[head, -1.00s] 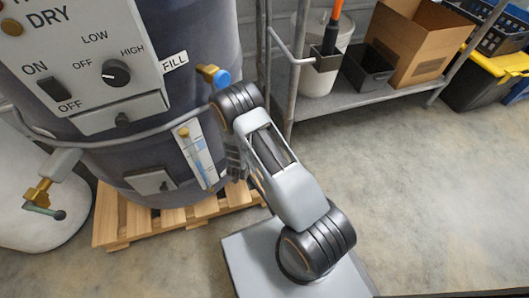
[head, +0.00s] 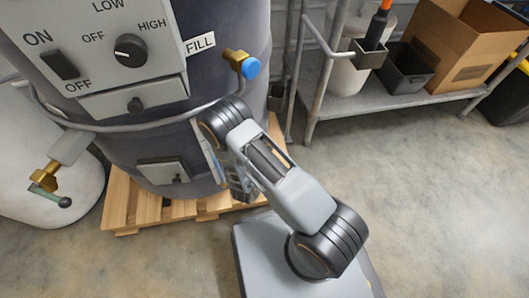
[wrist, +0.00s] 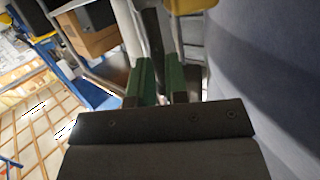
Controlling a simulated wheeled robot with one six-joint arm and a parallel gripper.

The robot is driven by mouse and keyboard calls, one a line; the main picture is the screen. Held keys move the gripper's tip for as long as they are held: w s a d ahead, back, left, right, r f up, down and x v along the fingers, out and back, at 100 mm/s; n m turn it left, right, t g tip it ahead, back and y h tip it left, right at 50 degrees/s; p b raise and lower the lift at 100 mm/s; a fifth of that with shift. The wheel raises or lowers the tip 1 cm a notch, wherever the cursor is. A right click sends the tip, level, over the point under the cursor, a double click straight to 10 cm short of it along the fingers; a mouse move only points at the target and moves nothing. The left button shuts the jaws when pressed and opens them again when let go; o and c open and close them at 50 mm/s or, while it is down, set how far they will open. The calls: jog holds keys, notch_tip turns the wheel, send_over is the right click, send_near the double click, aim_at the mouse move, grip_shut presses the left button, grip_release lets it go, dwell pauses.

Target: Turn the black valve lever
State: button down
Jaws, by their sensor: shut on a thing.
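In the wrist view, the two green fingers of my gripper (wrist: 160,85) stand close around a dark, upright bar, which looks like the black valve lever (wrist: 153,38). My gripper is shut on it. The lever's pivot and valve body are hidden there. In the head view, my arm hides the fingers and this lever beside the grey hopper (head: 120,165). A brass valve with a blue knob (head: 250,68) sits by the FILL label.
The hopper stands on a wooden pallet (head: 122,210). Its control panel (head: 85,55) is above. A metal rail (head: 150,128) curves around the hopper. A shelf (head: 410,100) with a cardboard box (head: 470,45) and dark bin (head: 408,68) stands right.

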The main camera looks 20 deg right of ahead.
jog(key=shift+s+a+f+t+h+b, duration=0.15)
jog(key=shift+s+a+t+h+b, duration=0.35)
jog(key=shift+t+h+b, duration=0.5)
jog(key=shift+a+n, duration=0.1)
jog(key=shift+n, duration=0.2)
jog(key=c, duration=1.1)
grip_release()
jog(key=shift+s, duration=0.1)
